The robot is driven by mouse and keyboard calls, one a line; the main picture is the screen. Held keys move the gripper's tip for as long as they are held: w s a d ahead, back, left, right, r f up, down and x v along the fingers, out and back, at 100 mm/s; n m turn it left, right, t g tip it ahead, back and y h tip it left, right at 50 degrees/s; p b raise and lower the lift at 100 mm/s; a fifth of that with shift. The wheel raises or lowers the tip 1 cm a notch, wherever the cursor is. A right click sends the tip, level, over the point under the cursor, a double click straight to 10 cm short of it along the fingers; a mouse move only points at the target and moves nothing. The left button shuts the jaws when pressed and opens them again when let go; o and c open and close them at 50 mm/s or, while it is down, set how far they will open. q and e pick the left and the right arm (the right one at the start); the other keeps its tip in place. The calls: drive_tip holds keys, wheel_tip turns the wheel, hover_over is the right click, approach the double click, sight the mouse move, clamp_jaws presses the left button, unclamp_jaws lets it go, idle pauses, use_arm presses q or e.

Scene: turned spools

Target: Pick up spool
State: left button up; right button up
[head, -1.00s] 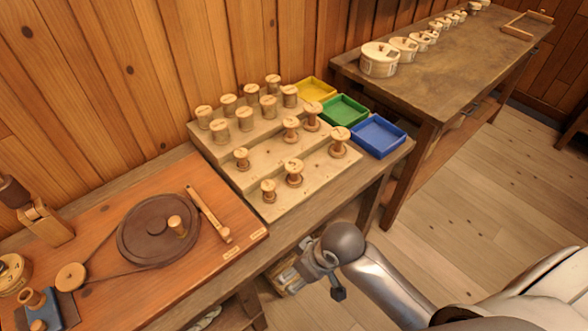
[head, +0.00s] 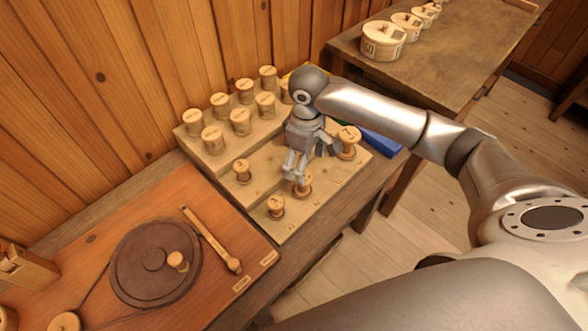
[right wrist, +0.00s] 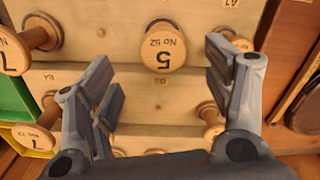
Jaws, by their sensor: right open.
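Several turned wooden spools with marked tops stand on a stepped wooden stand (head: 322,192). My right gripper (head: 295,172) is over the lowest step, open and pointing down. A spool marked 5 (right wrist: 162,45), in the middle of the front row, shows between its spread fingers (right wrist: 160,65) in the right wrist view. In the head view this spool (head: 304,188) is partly hidden by the fingers. I cannot tell whether a finger touches it. A spool marked 7 (head: 349,138) is to its right, and another spool (head: 276,207) to its left. My left gripper is not in view.
A blue tray (head: 383,143) is beside the stand; my right arm partly hides it. A green tray (right wrist: 12,98) shows in the wrist view. A turntable board (head: 215,215) lies to the left, round boxes (head: 382,42) behind right.

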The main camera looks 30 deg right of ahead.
drive_tip(key=f, duration=0.2)
drive_tip(key=s+f, duration=0.1)
drive_tip(key=f, duration=0.1)
drive_tip(key=shift+w+f, duration=0.1)
drive_tip(key=shift+f, duration=0.3)
drive_tip(key=f, duration=0.1)
drive_tip(key=f+p, duration=0.1)
drive_tip(key=f, duration=0.2)
drive_tip(key=shift+w+a+f, duration=0.2)
drive_tip(key=shift+w+f, duration=0.15)
drive_tip(key=shift+f, duration=0.05)
drive_tip(key=shift+f+p, duration=0.25)
drive_tip(key=shift+p, duration=0.05)
drive_tip(key=shift+c, duration=1.6)
drive_tip(key=c, duration=0.7)
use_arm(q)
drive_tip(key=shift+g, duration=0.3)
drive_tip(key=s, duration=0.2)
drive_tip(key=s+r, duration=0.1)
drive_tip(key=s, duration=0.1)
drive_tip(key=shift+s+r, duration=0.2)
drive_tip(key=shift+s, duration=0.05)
use_arm(e)
drive_tip(key=shift+c, duration=0.4)
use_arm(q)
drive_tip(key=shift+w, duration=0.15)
